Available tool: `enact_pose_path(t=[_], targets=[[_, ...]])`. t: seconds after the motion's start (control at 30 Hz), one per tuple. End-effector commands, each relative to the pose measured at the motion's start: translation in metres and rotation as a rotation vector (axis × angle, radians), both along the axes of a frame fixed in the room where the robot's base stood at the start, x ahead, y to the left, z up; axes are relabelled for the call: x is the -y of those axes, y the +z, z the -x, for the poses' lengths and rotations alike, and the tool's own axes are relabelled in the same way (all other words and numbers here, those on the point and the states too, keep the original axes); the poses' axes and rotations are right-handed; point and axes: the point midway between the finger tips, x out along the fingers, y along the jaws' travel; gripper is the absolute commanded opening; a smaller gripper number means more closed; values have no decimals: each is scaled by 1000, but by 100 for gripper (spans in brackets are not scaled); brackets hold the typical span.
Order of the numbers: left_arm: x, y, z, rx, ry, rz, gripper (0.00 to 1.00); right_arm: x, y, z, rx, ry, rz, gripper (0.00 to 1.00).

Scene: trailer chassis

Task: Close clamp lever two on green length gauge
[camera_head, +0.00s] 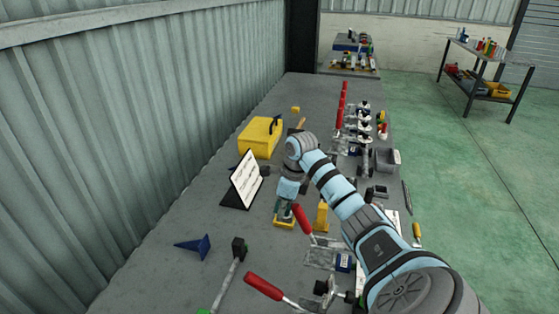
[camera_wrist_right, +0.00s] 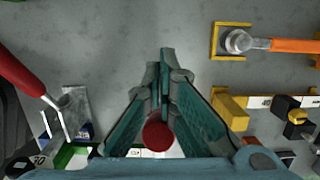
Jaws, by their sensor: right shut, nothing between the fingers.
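My right gripper (camera_head: 284,214) is shut and empty, pointing down over the bench; its closed fingers (camera_wrist_right: 166,70) also show in the wrist view. A clamp lever with a red handle (camera_head: 302,218) stands tilted up close beside it. In the wrist view, a round red handle end (camera_wrist_right: 158,133) shows at the finger bases; I cannot tell if it touches them. Another red lever (camera_head: 263,286) slants at the front of the bench, and a red handle (camera_wrist_right: 20,75) shows at the left of the wrist view. A green part (camera_wrist_right: 62,158), perhaps of the gauge, is mostly hidden by my gripper.
In the wrist view, an orange-handled tool (camera_wrist_right: 290,45) lies at upper right. A corrugated wall borders the left.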

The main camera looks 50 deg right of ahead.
Motion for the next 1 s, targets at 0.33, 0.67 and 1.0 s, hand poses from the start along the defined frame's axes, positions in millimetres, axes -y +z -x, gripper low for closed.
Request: enact_pose_path(t=[0.33,0.67,1.0], targets=[[0,2,0,0,0,0,40,2,1,4,-1,-1,0,0],[0,9,0,0,0,0,40,11,8,21,0,0,1,0],[0,12,0,0,0,0,40,17,12,32,0,-1,0,0]])
